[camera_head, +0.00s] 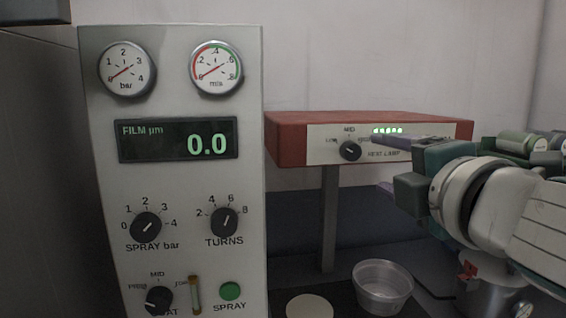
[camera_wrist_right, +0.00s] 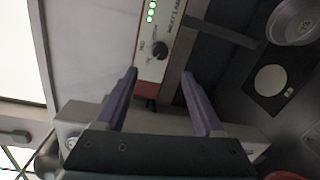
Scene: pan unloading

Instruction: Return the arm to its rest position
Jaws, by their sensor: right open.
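My right gripper (camera_head: 379,163) comes in from the right in the head view, in front of the heat lamp box (camera_head: 290,138). Its two purple fingers are apart, with nothing between them. In the right wrist view my open right gripper (camera_wrist_right: 160,74) points at the lamp's panel, with the black lamp knob (camera_wrist_right: 158,49) beyond the fingertips. The same knob shows in the head view (camera_head: 349,151) to the left of the fingers. I cannot tell the exact gap between fingers and panel. My left gripper is not in view.
A grey control panel (camera_head: 182,268) with gauges, knobs and a display reading 0.0 stands at the left. A clear cup (camera_head: 382,287) and a pale disc (camera_head: 309,306) sit below the lamp. The lamp's post (camera_head: 329,220) stands behind them. A metal container (camera_head: 489,297) is at lower right.

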